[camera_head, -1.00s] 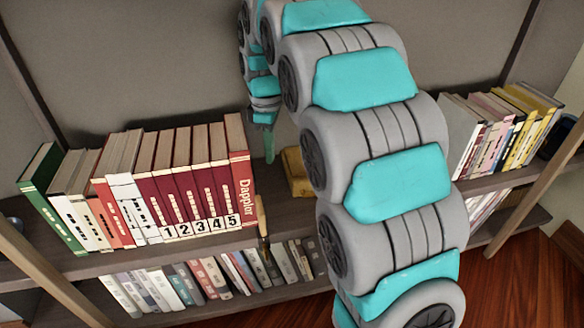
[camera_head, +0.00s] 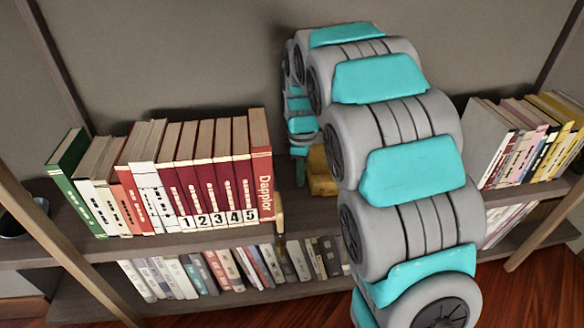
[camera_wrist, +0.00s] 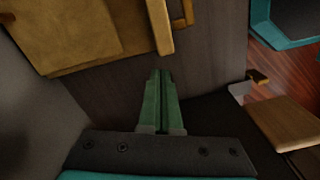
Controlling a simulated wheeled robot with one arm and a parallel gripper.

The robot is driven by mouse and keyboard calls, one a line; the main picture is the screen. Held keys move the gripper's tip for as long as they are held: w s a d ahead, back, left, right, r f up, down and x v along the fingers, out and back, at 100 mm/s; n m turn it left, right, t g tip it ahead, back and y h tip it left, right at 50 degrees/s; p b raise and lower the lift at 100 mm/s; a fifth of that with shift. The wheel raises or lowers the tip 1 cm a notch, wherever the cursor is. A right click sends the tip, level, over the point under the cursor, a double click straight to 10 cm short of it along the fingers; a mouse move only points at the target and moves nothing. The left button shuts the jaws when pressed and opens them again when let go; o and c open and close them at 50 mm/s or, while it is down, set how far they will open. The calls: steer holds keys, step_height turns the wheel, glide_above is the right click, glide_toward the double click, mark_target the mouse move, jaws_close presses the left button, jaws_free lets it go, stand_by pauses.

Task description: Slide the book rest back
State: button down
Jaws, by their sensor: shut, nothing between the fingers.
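The book rest appears to be the yellow-brown wooden piece (camera_head: 319,172) on the upper shelf, right of the row of books and partly hidden behind my arm. In the wrist view a yellow-brown wooden object (camera_wrist: 85,35), which looks like the same piece, fills the upper left, with a bar reaching down just beyond my fingertips. My gripper (camera_head: 300,172) is low over the shelf, just left of the wooden piece. Its green fingers also show in the wrist view (camera_wrist: 160,85), shut together and empty. I cannot tell whether they touch the wood.
Upright books (camera_head: 210,185) stand left of my gripper, with a red one (camera_head: 260,165) at the row's end. A wooden-handled item (camera_head: 280,215) is at the shelf's front edge. More books (camera_head: 520,135) stand at right. A lower shelf holds books (camera_head: 225,270).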

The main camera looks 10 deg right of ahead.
mark_target(323, 182)
steer(key=shift+s+d, duration=0.3)
steer(key=shift+d, duration=0.3)
steer(key=shift+s+d, duration=0.25)
steer(key=shift+d, duration=0.5)
steer(key=shift+s+d, duration=0.3)
steer(key=shift+d, duration=0.45)
steer(key=shift+s+d, duration=0.25)
steer(key=shift+d, duration=0.5)
steer(key=shift+a, duration=0.1)
